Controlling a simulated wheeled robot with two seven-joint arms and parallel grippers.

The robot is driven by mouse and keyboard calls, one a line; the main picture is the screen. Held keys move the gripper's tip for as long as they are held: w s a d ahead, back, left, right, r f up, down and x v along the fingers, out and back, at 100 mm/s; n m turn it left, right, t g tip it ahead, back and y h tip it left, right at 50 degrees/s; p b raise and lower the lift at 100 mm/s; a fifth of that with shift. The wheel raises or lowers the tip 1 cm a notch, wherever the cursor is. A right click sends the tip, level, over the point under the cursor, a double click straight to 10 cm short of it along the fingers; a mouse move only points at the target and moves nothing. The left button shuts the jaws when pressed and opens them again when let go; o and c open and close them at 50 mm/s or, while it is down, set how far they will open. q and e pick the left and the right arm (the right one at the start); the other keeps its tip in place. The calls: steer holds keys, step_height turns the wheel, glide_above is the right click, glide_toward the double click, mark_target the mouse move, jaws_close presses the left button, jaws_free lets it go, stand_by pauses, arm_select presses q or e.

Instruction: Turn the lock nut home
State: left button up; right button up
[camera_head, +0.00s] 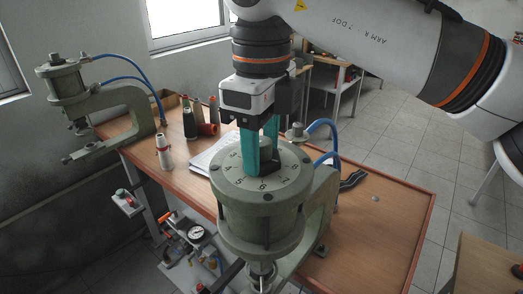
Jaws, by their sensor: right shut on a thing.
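The lock nut (266,147) is a dark piece at the middle of a numbered dial on top of a grey-green pneumatic cylinder (262,219). My right gripper (261,158) points straight down over the dial. Its teal fingers are shut on the lock nut, one on the near left side and one behind to the right. The fingers hide part of the nut and some of the dial's numbers. My left gripper is not in view.
A second pneumatic press (70,92) stands at the left end of the wooden table. Spools (189,120) and papers (207,155) lie behind the cylinder. Blue hoses (324,128) arch close to its right. The table's right part (385,215) is mostly clear.

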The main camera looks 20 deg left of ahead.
steer(key=shift+r+m+b, duration=0.1)
steer(key=shift+m+b, duration=0.3)
steer(key=shift+m, duration=0.8)
steer(key=o, duration=1)
steer(key=shift+r, duration=0.3)
step_height(320, 180, up, 7)
steer(key=shift+f+b, duration=0.2)
steer(key=shift+b, duration=0.15)
steer(key=shift+r+p, duration=0.85)
steer(key=shift+r, duration=1.55)
